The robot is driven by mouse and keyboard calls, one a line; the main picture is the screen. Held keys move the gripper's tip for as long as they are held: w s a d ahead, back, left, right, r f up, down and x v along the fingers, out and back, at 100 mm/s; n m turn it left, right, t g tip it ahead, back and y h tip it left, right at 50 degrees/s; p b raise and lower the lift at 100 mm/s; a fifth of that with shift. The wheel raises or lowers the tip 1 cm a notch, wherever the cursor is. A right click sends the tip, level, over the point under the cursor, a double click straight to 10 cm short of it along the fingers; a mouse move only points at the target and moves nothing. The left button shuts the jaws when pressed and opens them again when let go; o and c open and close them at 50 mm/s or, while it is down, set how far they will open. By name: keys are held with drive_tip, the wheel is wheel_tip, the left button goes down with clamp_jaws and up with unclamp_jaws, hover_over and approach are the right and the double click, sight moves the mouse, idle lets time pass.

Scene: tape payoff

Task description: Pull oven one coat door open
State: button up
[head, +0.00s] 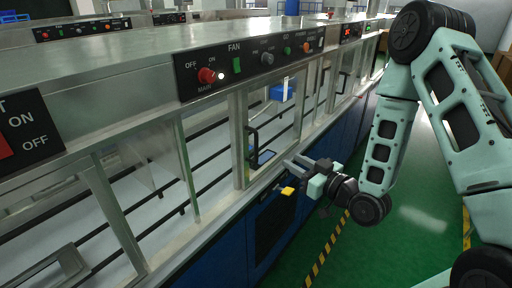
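A metal-framed clear door (240,142) stands in the front of the long steel machine, below the FAN control panel. A black bar handle (253,140) is on its frame. The door looks closed, but a small gap cannot be ruled out. No label marks it as oven one coat. My gripper (290,166) is to the right of and below the handle, near the steel ledge, its grey fingers pointing left toward the machine. It appears apart from the handle and holds nothing that I can see. The finger gap is too small to judge.
The FAN panel (250,62) has a red knob and coloured buttons. A yellow piece (287,191) sticks out by the ledge, just below my gripper. Blue cabinets (272,228) are under the ledge. The green floor (405,235) at right is clear, with yellow-black tape.

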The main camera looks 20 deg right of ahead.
sight(257, 141)
drive_tip(key=b, duration=0.2)
drive_tip(key=w+b, duration=0.1)
drive_tip(key=b, duration=0.2)
drive_tip(key=shift+w+a+f, duration=0.1)
drive_tip(key=shift+a+f, duration=0.2)
drive_tip(key=shift+a, duration=0.05)
drive_tip(key=b, duration=0.2)
drive_tip(key=shift+w+a+b, duration=0.1)
drive_tip(key=shift+b, duration=0.25)
drive_tip(key=p+x, duration=0.1)
drive_tip(key=x, duration=0.3)
drive_tip(key=p+x, duration=0.1)
drive_tip(key=x, duration=0.3)
drive_tip(key=p+x, duration=0.1)
drive_tip(key=x, duration=0.4)
drive_tip(key=shift+r+p, duration=0.35)
drive_tip(key=shift+x, duration=0.75)
drive_tip(key=shift+f, duration=0.1)
clamp_jaws()
